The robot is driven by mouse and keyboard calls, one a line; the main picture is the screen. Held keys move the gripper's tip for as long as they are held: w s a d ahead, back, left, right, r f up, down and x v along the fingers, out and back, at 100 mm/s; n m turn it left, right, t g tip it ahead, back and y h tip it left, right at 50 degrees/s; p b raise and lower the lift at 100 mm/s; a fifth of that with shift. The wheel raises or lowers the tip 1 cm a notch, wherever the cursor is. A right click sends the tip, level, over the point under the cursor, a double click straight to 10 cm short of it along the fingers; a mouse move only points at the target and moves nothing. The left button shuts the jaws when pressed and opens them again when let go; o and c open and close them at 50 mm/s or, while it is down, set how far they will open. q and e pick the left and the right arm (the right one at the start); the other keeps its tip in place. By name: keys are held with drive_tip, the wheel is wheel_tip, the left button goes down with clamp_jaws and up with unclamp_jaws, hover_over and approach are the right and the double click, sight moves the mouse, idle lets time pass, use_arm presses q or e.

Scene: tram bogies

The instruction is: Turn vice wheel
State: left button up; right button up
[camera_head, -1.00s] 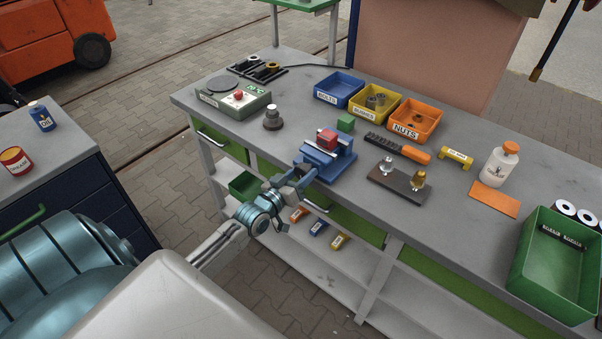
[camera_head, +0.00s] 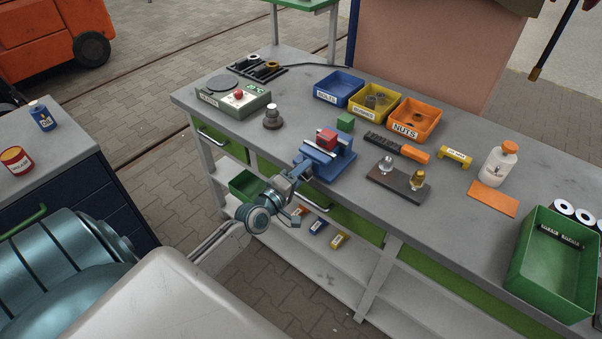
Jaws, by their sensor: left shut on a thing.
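The blue vice (camera_head: 322,166) stands at the front edge of the grey workbench, with a red block (camera_head: 327,139) held at its jaws. My left gripper (camera_head: 297,172) is at the near end of the vice, in front of the bench edge. It is shut on the vice wheel, which is mostly hidden by the fingers. My right gripper is not in view.
A green block (camera_head: 345,123) lies just behind the vice. A dark plate with two fittings (camera_head: 397,184) is to its right, and a dark knobbed weight (camera_head: 272,118) to its left. Bolts, washers and nuts bins (camera_head: 416,120) stand at the back.

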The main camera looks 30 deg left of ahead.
use_arm(q)
drive_tip(key=n, duration=1.4)
drive_tip(key=shift+n+p, duration=0.3)
drive_tip(key=n, duration=0.3)
drive_tip(key=shift+n, duration=0.3)
drive_tip(key=n, duration=0.3)
drive_tip(key=shift+n, duration=0.4)
drive_tip(key=n, duration=0.6)
drive_tip(key=shift+a+n, duration=0.1)
drive_tip(key=shift+n, duration=0.3)
